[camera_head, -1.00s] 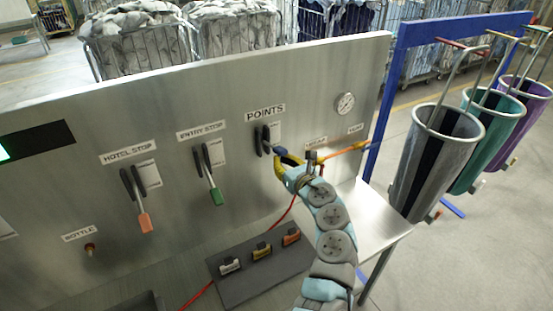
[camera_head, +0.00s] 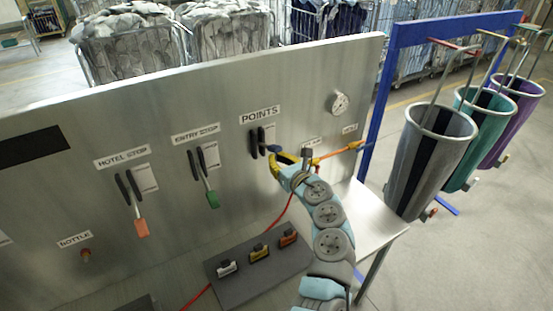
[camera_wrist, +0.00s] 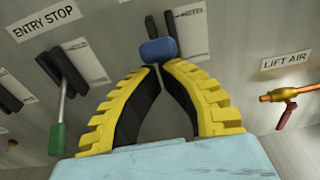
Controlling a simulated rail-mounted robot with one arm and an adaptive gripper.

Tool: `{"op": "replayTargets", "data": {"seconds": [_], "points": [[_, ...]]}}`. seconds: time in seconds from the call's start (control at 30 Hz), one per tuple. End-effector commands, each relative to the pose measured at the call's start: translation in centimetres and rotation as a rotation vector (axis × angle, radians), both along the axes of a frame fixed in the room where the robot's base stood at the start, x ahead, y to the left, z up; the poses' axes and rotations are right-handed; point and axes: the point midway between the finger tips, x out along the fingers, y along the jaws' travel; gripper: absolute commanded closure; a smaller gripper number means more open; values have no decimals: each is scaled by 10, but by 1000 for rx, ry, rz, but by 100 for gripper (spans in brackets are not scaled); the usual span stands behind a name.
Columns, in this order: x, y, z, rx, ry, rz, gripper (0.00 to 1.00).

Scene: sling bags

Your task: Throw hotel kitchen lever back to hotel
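The lever under the POINTS label has a blue knob (camera_head: 273,149), beside black slots and a small plate whose words I cannot fully read. The knob also shows in the wrist view (camera_wrist: 158,50), sticking out from the panel. My gripper (camera_head: 275,157), with yellow-and-black fingers, is at this lever. In the wrist view its fingertips (camera_wrist: 160,68) come together right at the lower edge of the knob. The fingers look shut, with the knob at or just beyond the tips rather than clearly between them. The lever's shaft is mostly hidden behind the knob.
The green-handled ENTRY STOP lever (camera_head: 212,199) and orange-handled HOTEL STOP lever (camera_head: 141,227) are to the left. An orange pipe valve (camera_head: 340,153) is close on the right. A pendant box (camera_head: 258,268) lies on the shelf below. Grey, teal and purple bags hang farther right.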

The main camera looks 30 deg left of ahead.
Motion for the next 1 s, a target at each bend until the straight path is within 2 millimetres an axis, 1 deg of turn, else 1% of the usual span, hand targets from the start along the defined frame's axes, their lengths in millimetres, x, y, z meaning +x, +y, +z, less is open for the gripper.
{"op": "replayTargets", "data": {"seconds": [0.17, 0.37, 0.4, 0.57, 0.8, 1.0], "points": [[-2, -7, -17, -2, -1, -2, 100], [-7, -19, -45, -2, 0, -4, 100], [-9, -25, -38, -4, -2, -5, 100], [-20, -42, -33, -5, -3, -2, 100], [-36, -74, -27, -4, -1, -5, 100], [-47, -94, -20, -3, -3, -4, 100]]}}
